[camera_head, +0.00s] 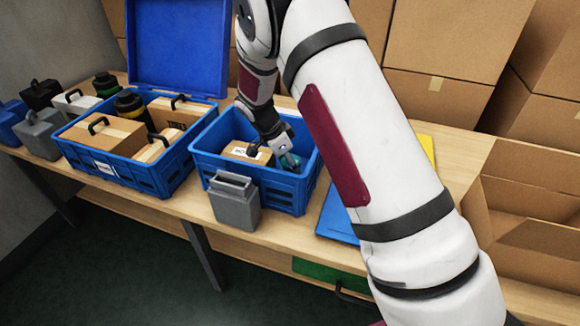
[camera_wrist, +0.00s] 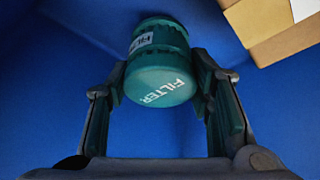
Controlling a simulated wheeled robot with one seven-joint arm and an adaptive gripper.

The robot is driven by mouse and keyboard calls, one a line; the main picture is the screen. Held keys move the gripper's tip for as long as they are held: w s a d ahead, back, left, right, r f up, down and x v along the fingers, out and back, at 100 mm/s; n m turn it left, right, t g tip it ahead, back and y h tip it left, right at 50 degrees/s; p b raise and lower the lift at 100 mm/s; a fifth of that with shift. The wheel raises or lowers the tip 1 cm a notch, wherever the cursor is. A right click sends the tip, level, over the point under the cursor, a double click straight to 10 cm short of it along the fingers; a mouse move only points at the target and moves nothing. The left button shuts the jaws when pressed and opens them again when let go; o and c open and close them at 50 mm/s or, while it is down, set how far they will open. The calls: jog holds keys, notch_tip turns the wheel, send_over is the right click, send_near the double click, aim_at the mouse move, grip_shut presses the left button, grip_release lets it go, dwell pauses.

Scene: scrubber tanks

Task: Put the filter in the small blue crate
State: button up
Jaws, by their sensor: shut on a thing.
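The filter (camera_wrist: 165,75) is a teal green cylinder with FILTER in white letters on its end. In the wrist view it sits between the two fingers of my gripper (camera_wrist: 160,90), which is shut on it. Blue surfaces surround it there. In the head view my gripper (camera_head: 278,150) reaches down inside the small blue crate (camera_head: 262,194), and a bit of the teal filter (camera_head: 290,160) shows at its fingers. Whether the filter touches the crate floor I cannot tell.
A cardboard box (camera_head: 245,152) lies in the small crate beside my gripper. A grey container (camera_head: 235,203) stands in front of it. A larger blue crate (camera_head: 150,176) with boxes stands left. An open cardboard box (camera_head: 540,240) is at right.

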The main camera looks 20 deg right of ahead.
jog(key=shift+f, duration=0.75)
jog(key=shift+f, duration=0.1)
jog(key=o, duration=1.1)
